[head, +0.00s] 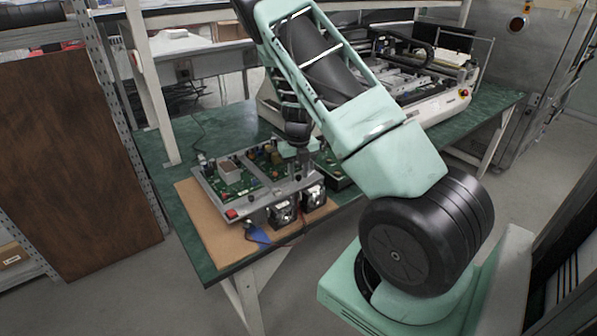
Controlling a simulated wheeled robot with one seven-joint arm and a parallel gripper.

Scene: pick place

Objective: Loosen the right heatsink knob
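A metal-framed unit with green circuit boards (233,184) lies on a brown mat on the green workbench. At its front edge are two dark, silvery blocks side by side, a left block (282,212) and a right block (314,196), which look like heatsinks or fans. I cannot make out a separate knob on either. My gripper (303,172) points down over the right part of the unit, behind the right block. Its fingertips are small and dark against the boards. I cannot tell whether they are open, shut or touching anything.
The brown mat (215,238) has free room at its front left, with a blue item (258,236) near its edge. Another green board (334,172) lies right of the unit. A large white machine (440,103) stands at the back right of the green bench (222,267).

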